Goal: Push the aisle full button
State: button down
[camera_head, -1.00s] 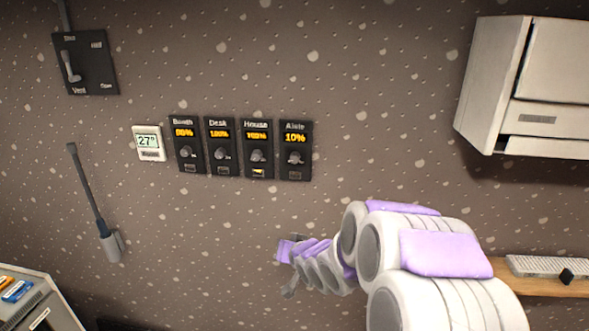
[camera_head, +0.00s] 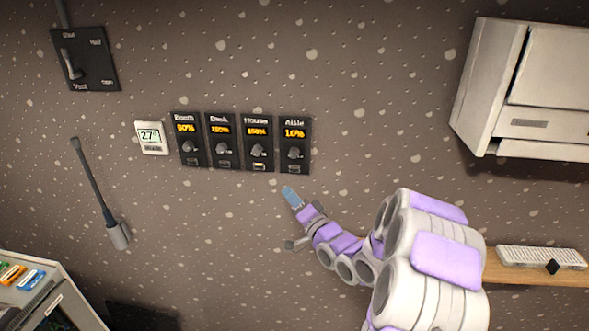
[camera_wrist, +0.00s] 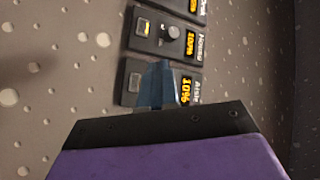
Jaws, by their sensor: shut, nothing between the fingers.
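The Aisle fader panel (camera_head: 303,145) is the rightmost of several dark panels on the wall and reads 10%. Its small dark button (camera_head: 294,170) is at the bottom, below the knob (camera_head: 294,153). My gripper (camera_head: 289,191) is shut and empty, with its bluish fingertips just below the Aisle panel in the head view. In the wrist view the shut fingers (camera_wrist: 159,72) overlap the middle of the Aisle panel and hide its knob. The button (camera_wrist: 134,82) shows just left of the fingertips there. I cannot tell whether the fingers touch anything.
The House panel (camera_head: 268,145), with a lit button (camera_head: 259,167), is directly left of the Aisle panel. The Desk (camera_head: 231,143) and Booth (camera_head: 201,143) panels and a thermostat (camera_head: 151,138) stand further left. A white cabinet (camera_head: 478,90) hangs at the right.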

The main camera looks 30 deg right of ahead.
aim_at(294, 169)
jog(key=shift+w, duration=0.1)
jog(key=shift+w+d+p, duration=0.6)
jog(key=shift+w+d, duration=0.2)
jog(key=shift+w, duration=0.4)
jog(key=shift+w+d+p, duration=0.65)
jog(key=shift+w+d, duration=0.2)
jog(key=shift+w, duration=0.35)
jog(key=shift+w+d+p, duration=0.6)
jog(key=shift+w+d, duration=0.2)
jog(key=shift+w, duration=0.4)
jog(key=shift+w+d+r+p, duration=0.1)
jog(key=shift+w+d+p, duration=0.1)
jog(key=shift+w+p, duration=0.1)
